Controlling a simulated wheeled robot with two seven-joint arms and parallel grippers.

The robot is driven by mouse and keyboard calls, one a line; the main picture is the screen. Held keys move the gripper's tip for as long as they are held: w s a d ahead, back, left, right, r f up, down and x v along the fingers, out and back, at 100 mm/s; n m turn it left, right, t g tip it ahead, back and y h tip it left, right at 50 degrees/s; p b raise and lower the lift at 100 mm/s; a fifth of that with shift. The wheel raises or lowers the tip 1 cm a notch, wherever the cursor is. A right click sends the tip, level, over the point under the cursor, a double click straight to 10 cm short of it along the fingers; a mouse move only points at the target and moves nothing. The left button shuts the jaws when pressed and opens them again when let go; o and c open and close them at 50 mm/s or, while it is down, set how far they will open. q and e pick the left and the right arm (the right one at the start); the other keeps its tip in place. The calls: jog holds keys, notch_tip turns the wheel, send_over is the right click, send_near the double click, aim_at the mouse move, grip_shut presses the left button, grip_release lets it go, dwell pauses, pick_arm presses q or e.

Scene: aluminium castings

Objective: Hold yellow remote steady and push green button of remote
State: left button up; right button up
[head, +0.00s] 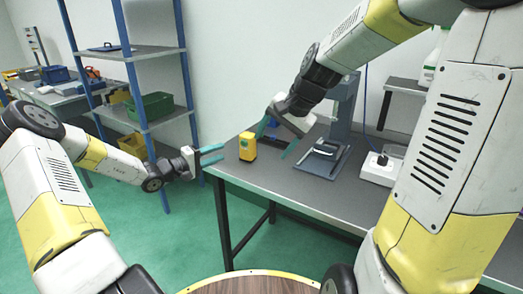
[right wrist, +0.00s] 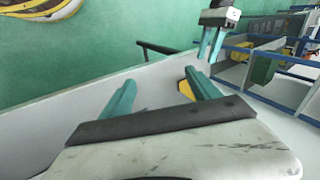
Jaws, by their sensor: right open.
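The yellow remote (head: 247,146) stands upright near the left corner of the grey table. In the right wrist view it is a yellow patch (right wrist: 186,90) mostly hidden behind one finger. I cannot make out its green button. My left gripper (head: 223,154) is open and empty, just left of the remote and apart from it, with its fingers pointing at it. It also shows in the right wrist view (right wrist: 211,50). My right gripper (head: 275,141) is open and empty, to the right of the remote. Its two teal fingers show in the right wrist view (right wrist: 160,77).
The grey table (head: 300,196) has a blue-grey press stand (head: 322,160) to the right of the remote, and a white power box (head: 378,170) further right. A blue item (head: 271,122) sits behind the remote. A blue shelf rack (head: 150,126) with bins stands left.

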jog(key=w+a+f+m+y, duration=0.4)
jog(key=w+f+m, duration=0.5)
jog(key=w, duration=0.5)
jog(key=m+t+y, duration=0.1)
jog(key=m, duration=0.3)
send_near(248, 153)
jog(key=s+a+f, duration=0.2)
jog(key=a, duration=0.1)
jog(key=shift+s, duration=0.25)
jog(key=w+f+m, duration=0.1)
jog(key=w+d+f+m+t+y, duration=0.1)
jog(key=w+m, duration=0.1)
jog(key=w+f+m+y, duration=0.1)
jog(key=shift+w+d+t, duration=0.35)
jog(key=shift+w+t, duration=0.05)
jog(key=shift+w+d+f+m, duration=0.1)
jog(key=shift+w+m, duration=0.35)
jog(key=shift+m, duration=0.15)
jog(key=x, duration=0.7)
jog(key=shift+w+a, duration=0.15)
jog(key=shift+a, duration=0.05)
